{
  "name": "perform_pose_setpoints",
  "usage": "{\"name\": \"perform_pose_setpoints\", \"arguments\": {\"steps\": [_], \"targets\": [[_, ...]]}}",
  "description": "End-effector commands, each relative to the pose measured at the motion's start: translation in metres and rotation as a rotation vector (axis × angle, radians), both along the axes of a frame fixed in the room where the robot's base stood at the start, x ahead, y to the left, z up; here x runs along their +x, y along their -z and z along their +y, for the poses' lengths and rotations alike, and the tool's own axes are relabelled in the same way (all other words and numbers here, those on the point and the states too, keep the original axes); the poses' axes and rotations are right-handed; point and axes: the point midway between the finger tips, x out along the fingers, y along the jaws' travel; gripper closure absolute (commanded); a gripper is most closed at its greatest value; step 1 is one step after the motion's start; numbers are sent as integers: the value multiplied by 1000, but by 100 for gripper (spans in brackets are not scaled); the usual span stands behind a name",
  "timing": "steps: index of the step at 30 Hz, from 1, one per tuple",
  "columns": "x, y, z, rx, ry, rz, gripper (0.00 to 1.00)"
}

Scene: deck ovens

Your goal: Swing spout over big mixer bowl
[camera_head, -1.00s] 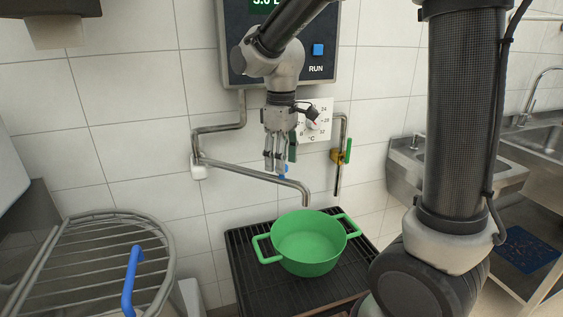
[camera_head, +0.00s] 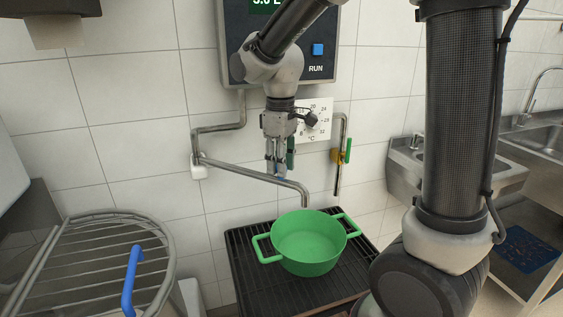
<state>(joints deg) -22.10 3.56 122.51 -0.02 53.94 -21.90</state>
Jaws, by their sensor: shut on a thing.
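The metal spout (camera_head: 243,172) runs from a wall pivot on the left towards the right, and its bent end points down over a green two-handled pot (camera_head: 308,240). My gripper (camera_head: 277,174) is at the spout's right part, with its fingers shut on it; the small blue piece there is mostly hidden by the fingers. The big mixer bowl is probably the round one at the lower left, under a wire guard (camera_head: 95,265) with a blue handle (camera_head: 130,280). The spout's end is well to the right of that guard.
The green pot stands on a black slatted grate (camera_head: 250,255). A control box with a blue button (camera_head: 318,50) and a dial (camera_head: 316,118) are on the wall behind my arm. A green-handled valve (camera_head: 347,150) is to the right. A steel sink (camera_head: 455,165) stands further right.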

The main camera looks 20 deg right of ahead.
Motion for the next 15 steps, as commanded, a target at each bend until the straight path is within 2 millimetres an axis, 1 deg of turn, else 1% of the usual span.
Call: {"name": "perform_pose_setpoints", "arguments": {"steps": [5,8,11,15], "targets": [[-14,-1,16,1,61,-1,100],[-25,0,30,1,122,-1,100],[-39,-1,50,1,199,-1,100],[-57,0,83,1,325,-1,100]]}}
